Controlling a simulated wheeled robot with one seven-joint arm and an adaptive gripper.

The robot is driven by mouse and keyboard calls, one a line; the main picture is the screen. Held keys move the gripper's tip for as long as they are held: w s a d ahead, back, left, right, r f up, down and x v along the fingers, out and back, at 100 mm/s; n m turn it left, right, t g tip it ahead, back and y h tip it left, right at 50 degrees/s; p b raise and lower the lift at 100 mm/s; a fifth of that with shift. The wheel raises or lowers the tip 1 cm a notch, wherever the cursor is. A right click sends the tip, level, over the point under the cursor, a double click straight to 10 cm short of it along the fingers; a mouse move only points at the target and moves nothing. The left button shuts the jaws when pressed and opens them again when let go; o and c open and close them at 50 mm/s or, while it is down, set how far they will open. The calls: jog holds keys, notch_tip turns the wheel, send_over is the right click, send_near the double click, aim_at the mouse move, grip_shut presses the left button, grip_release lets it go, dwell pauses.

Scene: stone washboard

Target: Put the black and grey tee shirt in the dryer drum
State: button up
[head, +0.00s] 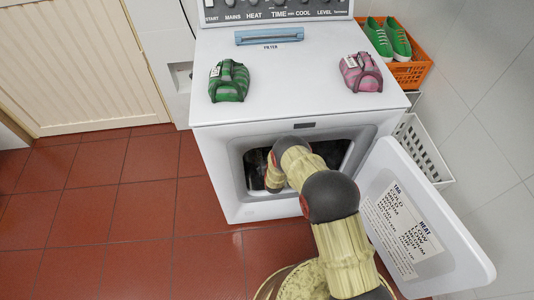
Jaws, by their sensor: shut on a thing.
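The dryer drum opening (340,150) is dark inside and sits in the front of the white dryer (290,80). Its door (420,215) is swung open to the right. My arm reaches through the opening, and its far end bends down just inside. My gripper is hidden beyond the last visible arm link. I cannot make out the black and grey tee shirt; any cloth inside the drum is too dark or covered by my arm to tell.
A green and black striped bundle (229,82) and a pink and dark one (361,73) lie on the dryer top. An orange crate (408,72) with green shoes (388,40) stands at back right, above a white basket (422,150). The red tiled floor (110,215) is clear at left.

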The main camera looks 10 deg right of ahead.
jog(key=shift+r, duration=0.1)
jog(key=o, duration=1.2)
jog(key=p+v, duration=0.4)
jog(key=v, duration=0.8)
jog(key=shift+p, duration=0.4)
